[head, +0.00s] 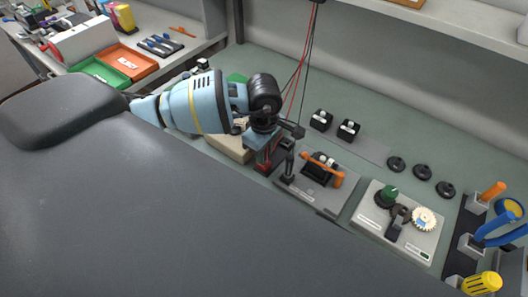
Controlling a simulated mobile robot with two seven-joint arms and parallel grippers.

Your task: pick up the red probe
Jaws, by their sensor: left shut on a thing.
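My left gripper (284,142) reaches in from the left and points down over the bench. It is shut on the red probe, which is mostly hidden by the fingers and wrist. Red and black leads (300,75) hang from above and run down behind the wrist. A red and dark upright block (264,160) stands just below the gripper; whether they touch is unclear. My right gripper is not in view.
Right of the gripper are a grey plate with an orange-handled part (323,171) and a light board with a green knob (389,194). Black round parts (422,172) lie behind. Tools stand at the far right. Red (128,62) and green (100,75) trays lie at upper left.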

